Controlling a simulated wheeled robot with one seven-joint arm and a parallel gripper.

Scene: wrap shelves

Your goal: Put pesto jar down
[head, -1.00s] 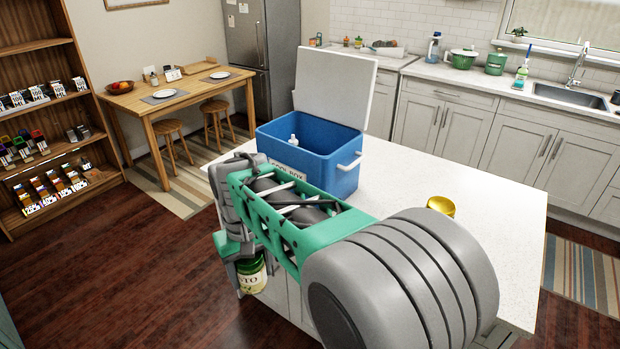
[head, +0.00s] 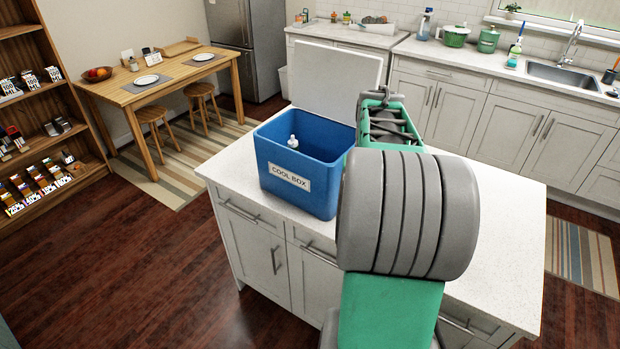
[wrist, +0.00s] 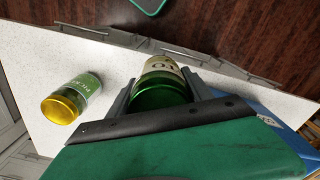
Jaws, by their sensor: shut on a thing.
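The pesto jar (wrist: 160,96) shows in the wrist view, with green contents or lid toward the camera and a pale label ending in "TO". My gripper (wrist: 162,78) is shut on it, one finger on each side. Behind it lie the white island countertop (head: 490,215) and its front edge. I cannot tell whether the jar touches the counter. In the head view my arm hides both gripper and jar.
An open blue cool box (head: 325,195) holds a white-topped bottle (head: 293,142). Counter to the right is clear.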

